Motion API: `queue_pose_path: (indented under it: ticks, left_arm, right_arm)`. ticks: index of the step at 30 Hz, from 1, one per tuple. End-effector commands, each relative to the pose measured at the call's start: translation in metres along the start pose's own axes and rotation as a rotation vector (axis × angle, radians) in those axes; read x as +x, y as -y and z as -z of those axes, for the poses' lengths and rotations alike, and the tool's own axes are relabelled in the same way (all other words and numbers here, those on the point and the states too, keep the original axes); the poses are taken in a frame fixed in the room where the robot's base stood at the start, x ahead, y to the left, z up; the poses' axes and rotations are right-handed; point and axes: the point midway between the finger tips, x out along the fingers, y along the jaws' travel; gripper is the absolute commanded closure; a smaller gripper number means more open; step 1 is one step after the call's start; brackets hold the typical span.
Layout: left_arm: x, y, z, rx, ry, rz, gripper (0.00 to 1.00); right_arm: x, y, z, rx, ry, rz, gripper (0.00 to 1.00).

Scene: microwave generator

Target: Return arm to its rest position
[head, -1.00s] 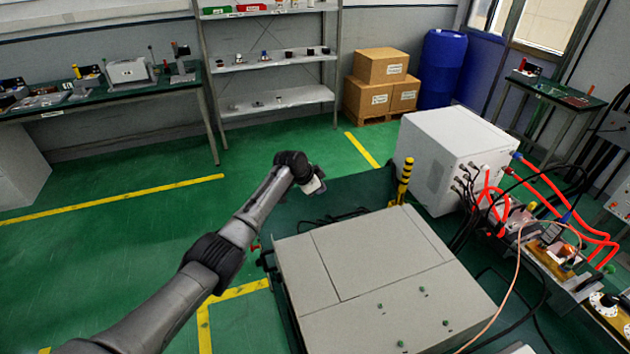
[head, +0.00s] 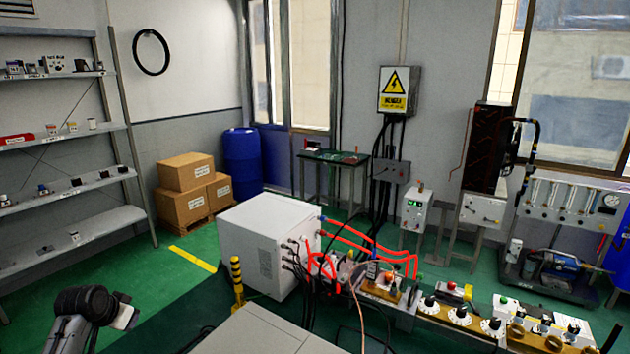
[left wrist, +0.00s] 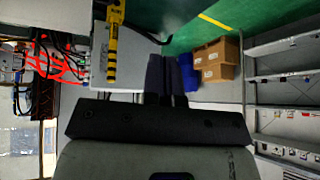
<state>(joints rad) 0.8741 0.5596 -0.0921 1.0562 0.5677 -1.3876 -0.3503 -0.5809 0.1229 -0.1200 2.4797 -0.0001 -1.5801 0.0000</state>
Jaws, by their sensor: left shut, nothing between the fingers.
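My left arm comes in at the lower left of the head view, and its gripper (head: 128,314) is a small dark and pale shape there, partly cut off by perspective. In the left wrist view the two dark fingers of the left gripper (left wrist: 163,62) lie side by side, shut, with nothing held. It is in free air, left of the yellow-and-black striped post (head: 237,280) in the head view. My right gripper is in neither view.
A white cabinet (head: 262,246) with red hoses stands beside the bench of instruments (head: 455,312). Cardboard boxes (head: 186,174), a blue barrel (head: 242,160) and a shelf rack (head: 70,222) stand behind. Green floor is clear between the rack and cabinet.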

Motion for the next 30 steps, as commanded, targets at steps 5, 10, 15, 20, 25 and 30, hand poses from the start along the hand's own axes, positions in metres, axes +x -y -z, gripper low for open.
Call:
queue_pose_path:
  ticks: [5, 10, 15, 20, 25, 30]
  left_arm:
    - [-0.059, -0.017, 0.04, -0.007, -0.103, 0.129, 1.0]
    - [-0.121, -0.065, 0.067, 0.005, -0.255, 0.239, 1.0]
    - [-0.141, -0.14, 0.033, 0.039, -0.36, 0.286, 1.0]
    - [-0.14, -0.211, -0.042, 0.084, -0.395, 0.264, 1.0]
    - [-0.134, -0.264, -0.129, 0.095, -0.364, 0.192, 1.0]
    - [-0.12, -0.306, -0.22, 0.075, -0.244, 0.089, 1.0]
  right_arm:
    - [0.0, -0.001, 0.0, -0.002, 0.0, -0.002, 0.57]
    - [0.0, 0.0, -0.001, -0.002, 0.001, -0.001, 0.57]
    - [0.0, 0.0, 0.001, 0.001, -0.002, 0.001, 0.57]
    - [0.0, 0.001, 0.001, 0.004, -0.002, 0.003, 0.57]
    - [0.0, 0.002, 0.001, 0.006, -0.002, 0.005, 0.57]
    - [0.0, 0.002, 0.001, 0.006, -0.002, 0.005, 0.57]
